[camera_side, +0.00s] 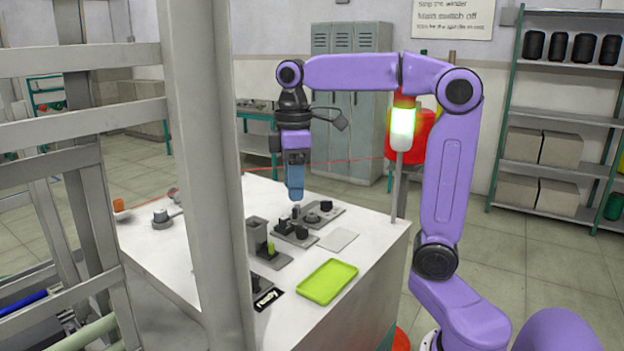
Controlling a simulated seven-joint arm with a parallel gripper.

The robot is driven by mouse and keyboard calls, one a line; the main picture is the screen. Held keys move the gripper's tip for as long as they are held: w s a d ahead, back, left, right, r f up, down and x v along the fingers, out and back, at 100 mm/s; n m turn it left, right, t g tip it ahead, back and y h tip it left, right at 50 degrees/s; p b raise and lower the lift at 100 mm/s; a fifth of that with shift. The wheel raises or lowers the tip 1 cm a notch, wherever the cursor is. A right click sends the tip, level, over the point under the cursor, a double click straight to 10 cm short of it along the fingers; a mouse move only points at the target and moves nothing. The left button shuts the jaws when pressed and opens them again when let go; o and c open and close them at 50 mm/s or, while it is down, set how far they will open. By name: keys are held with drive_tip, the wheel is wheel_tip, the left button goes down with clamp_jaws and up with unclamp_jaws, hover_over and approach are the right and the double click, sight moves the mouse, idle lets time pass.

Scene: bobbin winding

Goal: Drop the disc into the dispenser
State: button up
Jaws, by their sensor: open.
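My gripper (295,197) points straight down above the back part of the white table, over a row of small dark fixtures. Its blue fingers look empty, and the gap between them is too small to make out. A grey upright box (257,231) stands on the table by the foreground post; I cannot tell whether it is the dispenser. Dark fixtures on grey plates (294,232) and (320,214) sit below the gripper. I cannot pick out the disc for certain.
A lime green tray (328,281) lies empty at the table's front right, beside a flat grey plate (338,240). A black label (267,299) is left of the tray. A thick grey post (205,150) hides part of the table. A signal lamp (402,122) stands behind.

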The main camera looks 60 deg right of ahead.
drive_tip(key=w+d+m, duration=0.1)
drive_tip(key=w+d, duration=0.4)
drive_tip(key=d, duration=0.4)
drive_tip(key=m, duration=0.1)
hover_over(312, 214)
wheel_tip(312, 214, down, 6)
drive_tip(key=shift+f, duration=4.05)
drive_tip(key=shift+r, duration=0.1)
drive_tip(key=c, duration=0.7)
drive_tip(key=shift+o, duration=0.2)
drive_tip(key=shift+r, duration=2.5)
